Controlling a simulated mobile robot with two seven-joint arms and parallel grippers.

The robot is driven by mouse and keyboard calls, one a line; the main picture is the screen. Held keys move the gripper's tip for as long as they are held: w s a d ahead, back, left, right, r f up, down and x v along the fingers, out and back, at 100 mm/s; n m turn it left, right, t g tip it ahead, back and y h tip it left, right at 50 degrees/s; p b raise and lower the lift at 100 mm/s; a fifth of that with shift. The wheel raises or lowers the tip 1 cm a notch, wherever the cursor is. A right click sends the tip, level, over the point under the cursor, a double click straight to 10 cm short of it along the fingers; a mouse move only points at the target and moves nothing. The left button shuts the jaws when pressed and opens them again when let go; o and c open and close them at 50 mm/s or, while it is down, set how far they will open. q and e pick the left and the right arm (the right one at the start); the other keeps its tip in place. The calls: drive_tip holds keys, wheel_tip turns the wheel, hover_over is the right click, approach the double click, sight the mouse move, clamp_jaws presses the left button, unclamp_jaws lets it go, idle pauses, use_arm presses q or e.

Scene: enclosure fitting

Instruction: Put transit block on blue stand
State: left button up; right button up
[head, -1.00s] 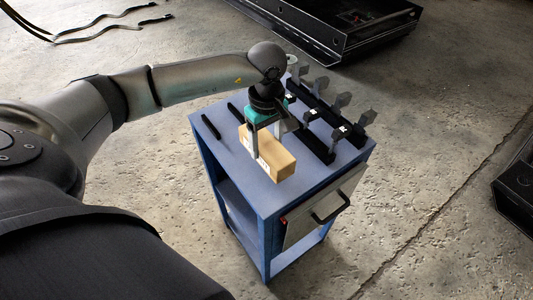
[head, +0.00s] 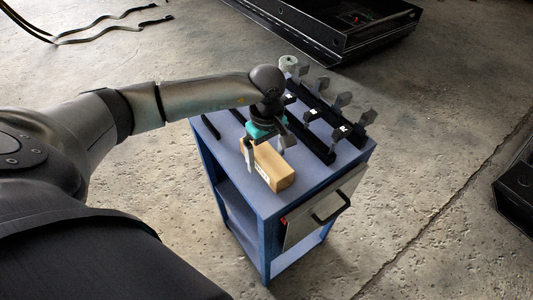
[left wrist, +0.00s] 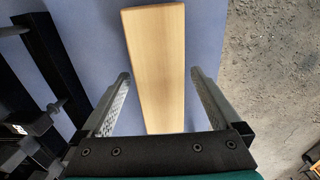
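The transit block (head: 273,168) is a tan wooden block with a white label. It appears to rest on the top of the blue stand (head: 295,201), near the front. My left gripper (head: 265,157) is above the block, with a finger down on either side of it. In the left wrist view, the block (left wrist: 158,65) lies between the spread fingertips of the gripper (left wrist: 161,88), with a gap on each side. My left gripper is open. The block's far end is partly hidden by the gripper in the head view. My right gripper is out of view.
Black rails with grey clamp-like pieces (head: 312,110) stand along the right and back of the stand top. Black strips (head: 210,127) lie at its left. A panel with a black handle (head: 328,208) is on the stand's front. A black case (head: 340,30) lies behind on concrete.

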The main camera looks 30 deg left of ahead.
sight(267, 155)
use_arm(q)
wheel_tip(267, 155, up, 12)
drive_tip(key=shift+r+p, duration=0.15)
drive_tip(key=shift+p, duration=0.25)
idle(0.3)
